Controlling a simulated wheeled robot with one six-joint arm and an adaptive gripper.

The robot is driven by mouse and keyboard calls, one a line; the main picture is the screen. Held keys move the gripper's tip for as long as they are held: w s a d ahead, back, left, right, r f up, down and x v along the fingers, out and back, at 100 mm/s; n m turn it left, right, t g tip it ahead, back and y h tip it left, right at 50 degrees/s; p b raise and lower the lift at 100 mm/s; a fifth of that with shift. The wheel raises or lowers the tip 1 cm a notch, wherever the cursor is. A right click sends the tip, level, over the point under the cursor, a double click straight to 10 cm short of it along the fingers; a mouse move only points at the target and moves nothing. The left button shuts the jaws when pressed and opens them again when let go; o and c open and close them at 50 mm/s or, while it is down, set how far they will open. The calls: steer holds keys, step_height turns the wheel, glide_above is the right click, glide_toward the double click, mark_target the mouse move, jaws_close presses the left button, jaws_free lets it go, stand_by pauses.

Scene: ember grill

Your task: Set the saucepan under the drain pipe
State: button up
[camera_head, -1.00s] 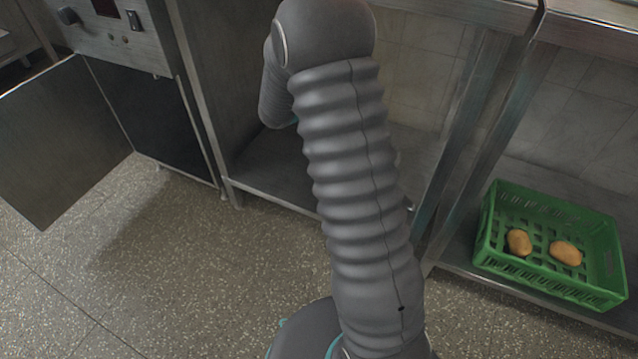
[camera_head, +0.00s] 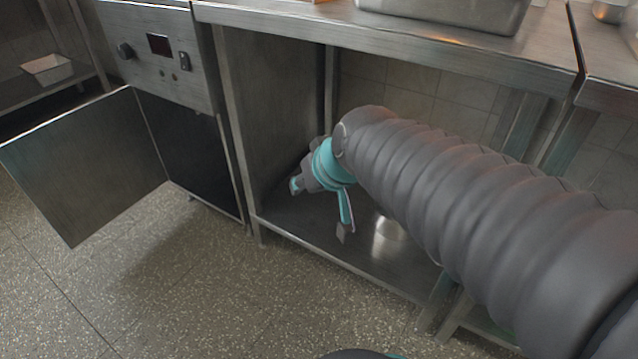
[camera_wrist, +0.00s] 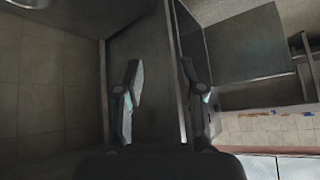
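My gripper (camera_head: 320,212) reaches into the space above the low steel shelf (camera_head: 300,228) under the counter. Its two fingers are spread apart with nothing between them. In the wrist view my gripper (camera_wrist: 160,64) also shows open and empty. A shiny, rounded metal thing (camera_head: 391,232) on the shelf is partly hidden by my arm, to the right of the fingers. It may be the saucepan, but I cannot tell. I cannot make out a drain pipe in either view.
A cabinet with a control panel (camera_head: 160,50) stands left of the shelf, its door (camera_head: 80,165) swung open over the floor. The counter (camera_head: 400,30) overhangs the shelf and carries a steel pan (camera_head: 455,8). A small metal pot (camera_head: 608,10) is upper right. Floor in front is clear.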

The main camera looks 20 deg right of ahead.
steer(key=s+d+f+g+h, duration=0.1)
steer(key=s+d+f+g, duration=0.1)
steer(key=s, duration=0.9)
steer(key=shift+d+f+m+h, duration=0.2)
steer(key=shift+d+m+h, duration=0.1)
steer(key=shift+m, duration=0.1)
steer(key=shift+o, duration=0.6)
step_height(320, 180, up, 3)
steer(key=p, duration=0.3)
steer(key=shift+r, duration=0.15)
steer(key=shift+f, duration=0.2)
